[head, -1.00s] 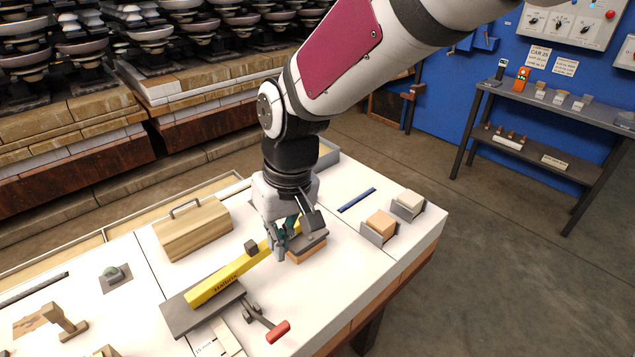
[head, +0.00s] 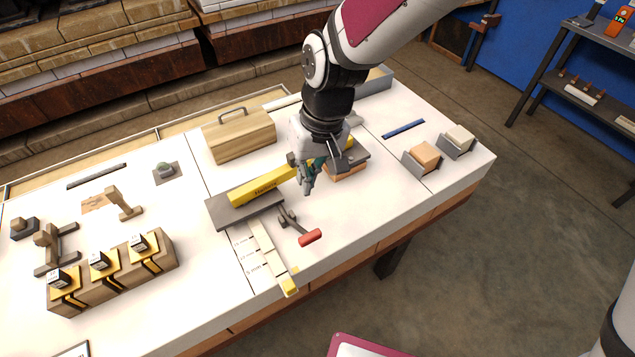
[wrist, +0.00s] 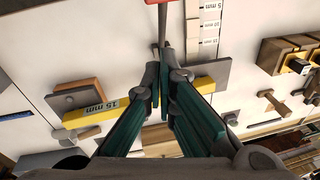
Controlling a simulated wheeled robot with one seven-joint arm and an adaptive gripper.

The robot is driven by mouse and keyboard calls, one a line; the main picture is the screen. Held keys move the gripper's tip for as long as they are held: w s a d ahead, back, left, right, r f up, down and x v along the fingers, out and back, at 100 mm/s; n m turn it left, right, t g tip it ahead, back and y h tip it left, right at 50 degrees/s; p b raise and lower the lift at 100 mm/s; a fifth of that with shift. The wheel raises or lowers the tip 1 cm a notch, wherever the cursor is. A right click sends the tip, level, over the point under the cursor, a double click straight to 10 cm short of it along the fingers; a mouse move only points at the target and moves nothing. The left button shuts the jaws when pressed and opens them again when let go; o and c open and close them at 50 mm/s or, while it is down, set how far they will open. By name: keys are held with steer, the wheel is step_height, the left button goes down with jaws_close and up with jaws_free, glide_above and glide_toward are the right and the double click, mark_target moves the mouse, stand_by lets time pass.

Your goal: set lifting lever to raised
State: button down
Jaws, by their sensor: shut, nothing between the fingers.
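The lifting lever has a red grip (head: 310,238) and a dark shank running from a small fork-like bracket (head: 288,217) beside the grey plate (head: 228,213). It lies low, its grip pointing toward the bench's front edge. In the wrist view the red grip (wrist: 163,2) is cut off by the top edge, with its shank just beyond the fingertips. My gripper (head: 309,188) is shut and empty, pointing down beside the yellow bar (head: 262,186), behind the lever grip and apart from it. Its teal-sided fingers (wrist: 162,75) hide part of the bar in the wrist view.
The yellow bar rests on the grey plate and on an orange block with a dark top (head: 347,172). A scale strip (head: 262,250) lies left of the lever. A wooden box (head: 240,137) stands behind. Bare white bench lies right of the lever.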

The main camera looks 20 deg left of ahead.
step_height(320, 180, down, 9)
steer(key=s, duration=0.2)
steer(key=shift+s+d+r+p, duration=0.15)
steer(key=shift+s+d+p, duration=0.05)
steer(key=shift+d+p, duration=0.1)
